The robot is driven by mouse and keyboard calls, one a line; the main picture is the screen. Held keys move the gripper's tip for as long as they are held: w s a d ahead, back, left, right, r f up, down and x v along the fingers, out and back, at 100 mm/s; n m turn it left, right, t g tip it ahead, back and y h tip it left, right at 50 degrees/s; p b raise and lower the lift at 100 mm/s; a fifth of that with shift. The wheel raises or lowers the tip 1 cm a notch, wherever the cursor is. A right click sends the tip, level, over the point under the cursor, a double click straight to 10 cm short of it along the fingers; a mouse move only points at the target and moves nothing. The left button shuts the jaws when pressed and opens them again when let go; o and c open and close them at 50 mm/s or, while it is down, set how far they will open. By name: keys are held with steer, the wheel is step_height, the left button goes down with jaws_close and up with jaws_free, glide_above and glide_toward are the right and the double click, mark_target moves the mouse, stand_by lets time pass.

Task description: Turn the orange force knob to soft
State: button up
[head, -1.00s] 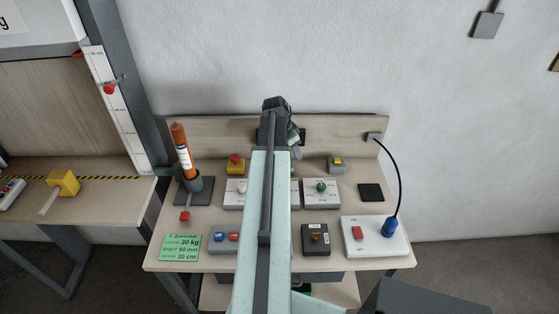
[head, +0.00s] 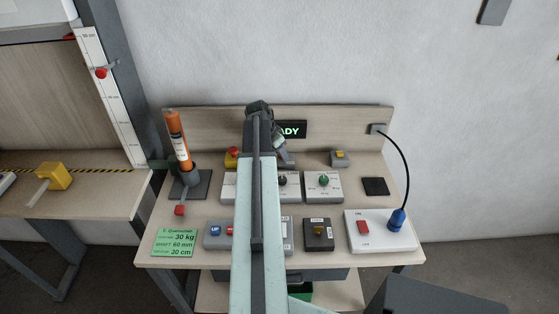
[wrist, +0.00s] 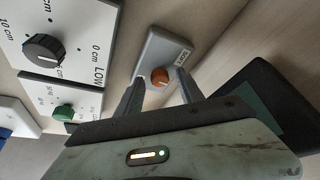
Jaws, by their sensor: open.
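The orange knob (wrist: 160,77) sits on a small grey box (wrist: 157,50) in the wrist view, with partly readable lettering beside it. A pale pointer mark shows on the knob; I cannot tell which setting it marks. My gripper (wrist: 160,84) is open, with one finger on each side of the knob in the picture. I cannot tell whether the fingers touch it. In the head view my gripper (head: 283,156) is above the back of the bench, and my arm hides the orange knob.
A black knob (wrist: 43,48) and a green knob (wrist: 64,111) stand on neighbouring panels. An orange tube (head: 176,137) stands at left. A yellow-button box (head: 340,158) and a cabled blue plug (head: 397,219) are at right.

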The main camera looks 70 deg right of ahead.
jaws_close()
steer(key=shift+s+n+t, duration=0.15)
steer(key=shift+n+t, duration=0.15)
steer(key=shift+n, duration=0.5)
jaws_free()
